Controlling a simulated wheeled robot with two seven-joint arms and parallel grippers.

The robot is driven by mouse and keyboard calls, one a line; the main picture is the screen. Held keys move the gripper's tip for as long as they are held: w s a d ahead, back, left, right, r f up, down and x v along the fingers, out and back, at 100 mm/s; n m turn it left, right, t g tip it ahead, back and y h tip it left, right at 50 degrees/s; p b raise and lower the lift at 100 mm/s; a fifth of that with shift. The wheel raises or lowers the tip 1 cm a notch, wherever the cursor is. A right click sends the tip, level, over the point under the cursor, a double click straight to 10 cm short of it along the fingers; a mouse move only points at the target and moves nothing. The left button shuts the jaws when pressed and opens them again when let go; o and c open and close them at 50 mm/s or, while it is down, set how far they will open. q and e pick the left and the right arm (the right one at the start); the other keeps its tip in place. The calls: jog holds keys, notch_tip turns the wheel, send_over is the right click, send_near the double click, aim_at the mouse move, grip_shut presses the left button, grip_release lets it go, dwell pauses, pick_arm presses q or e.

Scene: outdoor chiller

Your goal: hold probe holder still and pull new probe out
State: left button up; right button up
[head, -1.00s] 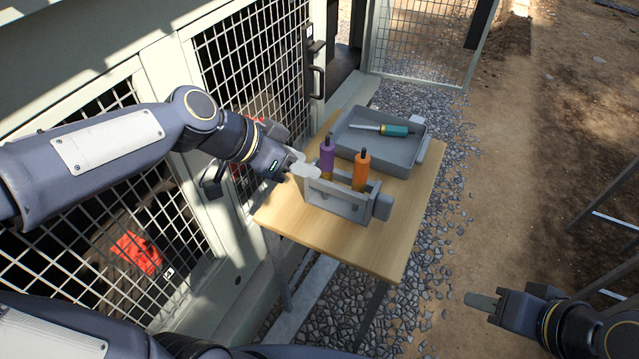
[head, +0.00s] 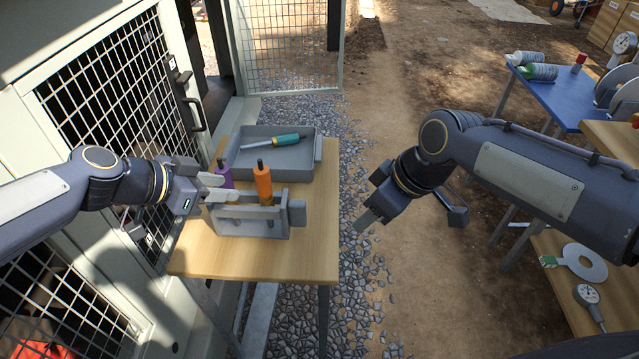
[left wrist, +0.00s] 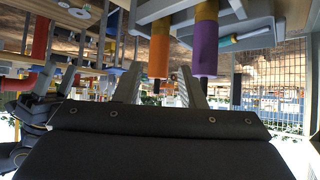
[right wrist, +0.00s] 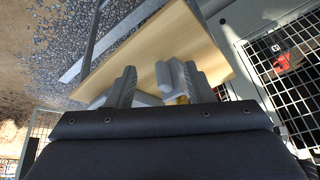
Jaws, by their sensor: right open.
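The grey probe holder (head: 235,225) stands on the small wooden table. A purple-handled probe (head: 224,176) and an orange-handled probe (head: 263,182) stand upright in it. In the left wrist view the orange probe (left wrist: 160,50) and purple probe (left wrist: 205,45) appear upside down. My left gripper (head: 213,187) is at the holder's left end, beside the purple probe; its fingers look apart, and I see nothing clamped between them. My right gripper (head: 366,219) is open and empty, in the air right of the table. Which probe is the new one is not marked.
A grey tray (head: 315,150) with a teal-handled probe (head: 287,140) lies behind the holder. The wooden table (head: 315,250) has bare room in front. A mesh-doored cabinet (head: 100,80) stands close at left. A blue table (head: 560,98) is far right.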

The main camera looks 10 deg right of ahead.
aim_at(291, 213)
jog(key=w+a+f+n+g, duration=0.1)
jog(key=w+a+f+n, duration=0.1)
jog(key=w+a+n, duration=0.3)
jog(key=w+a+f+n+g, duration=0.1)
jog(key=w+a+f+n, duration=0.1)
jog(key=w, duration=0.4)
jog(key=shift+y, duration=0.4)
jog(key=x, duration=0.7)
jog(key=shift+w+f, duration=0.2)
jog(key=shift+w, duration=0.15)
grip_shut()
dwell(1.1)
